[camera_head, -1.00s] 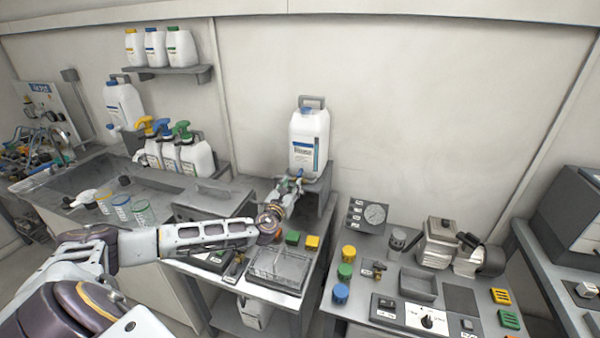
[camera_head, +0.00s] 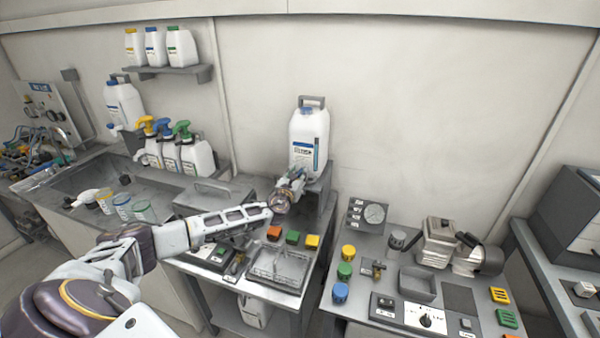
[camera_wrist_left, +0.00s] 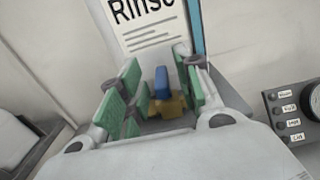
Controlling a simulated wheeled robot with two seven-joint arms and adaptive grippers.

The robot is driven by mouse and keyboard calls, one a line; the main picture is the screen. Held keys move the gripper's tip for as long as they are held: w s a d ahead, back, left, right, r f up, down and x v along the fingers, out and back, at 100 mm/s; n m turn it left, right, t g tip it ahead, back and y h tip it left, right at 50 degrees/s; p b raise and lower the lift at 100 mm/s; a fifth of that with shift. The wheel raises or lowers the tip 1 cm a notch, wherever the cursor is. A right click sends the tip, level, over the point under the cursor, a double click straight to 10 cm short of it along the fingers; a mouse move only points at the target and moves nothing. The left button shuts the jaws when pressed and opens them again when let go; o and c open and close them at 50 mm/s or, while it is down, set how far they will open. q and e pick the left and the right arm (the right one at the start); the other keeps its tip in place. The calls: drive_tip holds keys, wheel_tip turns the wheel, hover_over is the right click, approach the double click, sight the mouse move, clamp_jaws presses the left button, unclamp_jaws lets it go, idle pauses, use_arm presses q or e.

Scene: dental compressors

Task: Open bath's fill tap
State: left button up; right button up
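A tap with a blue lever (camera_wrist_left: 162,82) and a brass-coloured body (camera_wrist_left: 166,106) shows in the left wrist view, below the "Rinse" label of a white container (camera_wrist_left: 148,28). In the head view this container (camera_head: 308,132) stands on a grey wall bracket, and my left gripper (camera_head: 294,178) is at its lower front, hiding the tap. In the wrist view my left gripper (camera_wrist_left: 158,78) is open, its green-padded fingers on either side of the blue lever with gaps visible. The lever points upward in that view. My right gripper is not in view.
Below the gripper, the bench holds a clear tray (camera_head: 280,268) and orange, green and yellow blocks (camera_head: 292,238). A grey lidded box (camera_head: 214,196) stands to the left. A second bench with a dial panel (camera_head: 368,215) is to the right.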

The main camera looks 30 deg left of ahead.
use_arm(q)
drive_tip(key=shift+x, duration=0.9)
clamp_jaws()
